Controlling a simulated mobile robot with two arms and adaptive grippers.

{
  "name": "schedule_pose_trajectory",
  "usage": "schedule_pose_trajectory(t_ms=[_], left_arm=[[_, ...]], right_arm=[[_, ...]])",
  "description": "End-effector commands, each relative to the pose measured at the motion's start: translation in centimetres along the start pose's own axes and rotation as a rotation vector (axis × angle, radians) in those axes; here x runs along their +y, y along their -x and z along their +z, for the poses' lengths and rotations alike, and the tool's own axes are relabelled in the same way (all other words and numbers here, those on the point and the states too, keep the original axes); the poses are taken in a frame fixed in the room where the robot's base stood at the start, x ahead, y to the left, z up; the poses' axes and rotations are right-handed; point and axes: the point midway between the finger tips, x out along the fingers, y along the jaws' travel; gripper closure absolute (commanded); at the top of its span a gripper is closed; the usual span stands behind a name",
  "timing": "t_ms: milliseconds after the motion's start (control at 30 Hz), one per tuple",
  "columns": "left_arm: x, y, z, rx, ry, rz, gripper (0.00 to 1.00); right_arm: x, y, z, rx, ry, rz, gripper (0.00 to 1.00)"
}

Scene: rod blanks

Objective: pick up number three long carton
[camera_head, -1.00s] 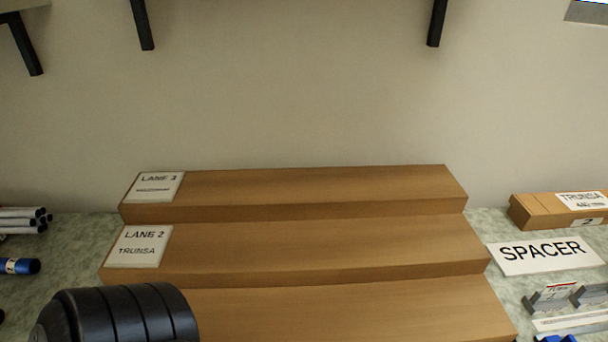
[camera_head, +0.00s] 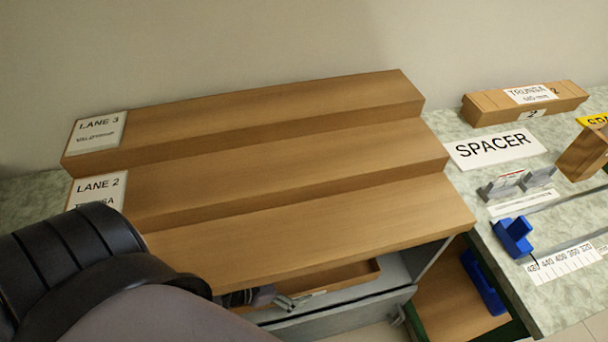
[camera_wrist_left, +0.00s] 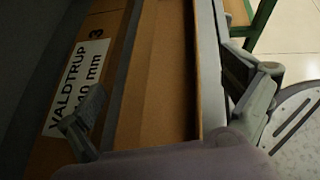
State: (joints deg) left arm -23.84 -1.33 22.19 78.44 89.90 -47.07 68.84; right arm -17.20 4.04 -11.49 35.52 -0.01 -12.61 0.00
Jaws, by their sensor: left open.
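A long brown carton (camera_wrist_left: 102,28) with a white label reading "VALDTRUP", a partly hidden "40 mm" and a 3 lies at the left of the left wrist view. My left gripper (camera_wrist_left: 175,95) is open, one finger overlapping that label in the picture and the other beyond a grey edge at the right. A brown open-topped trough lies between the fingers; I cannot tell whether it belongs to the carton. In the head view my left gripper (camera_head: 285,302) is small, below the stepped shelf and beside a brown tray (camera_head: 345,276). My right gripper is not in view.
The wooden stepped rack (camera_head: 290,155) overhangs the gripper, with lane 3 and lane 2 signs at its left. A number 2 TRUNSA carton (camera_head: 480,109), a SPACER sign (camera_head: 495,148) and a blue block (camera_head: 514,238) are on the right counter.

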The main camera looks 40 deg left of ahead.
Motion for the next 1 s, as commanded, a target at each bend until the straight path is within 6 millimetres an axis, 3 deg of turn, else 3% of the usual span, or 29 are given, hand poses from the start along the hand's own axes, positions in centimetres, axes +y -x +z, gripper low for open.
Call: schedule_pose_trajectory(t_ms=[100, 367, 1000], left_arm=[[0.0, -1.2, -0.1, 0.001, 0.001, 0.001, 0.02], [0.0, -1.4, -0.2, 0.002, 0.001, 0.001, 0.02], [0.0, -1.3, -0.2, 0.002, 0.001, 0.001, 0.45]], right_arm=[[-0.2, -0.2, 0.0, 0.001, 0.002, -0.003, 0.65], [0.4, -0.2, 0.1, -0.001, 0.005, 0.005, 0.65], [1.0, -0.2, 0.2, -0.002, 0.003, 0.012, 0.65]])
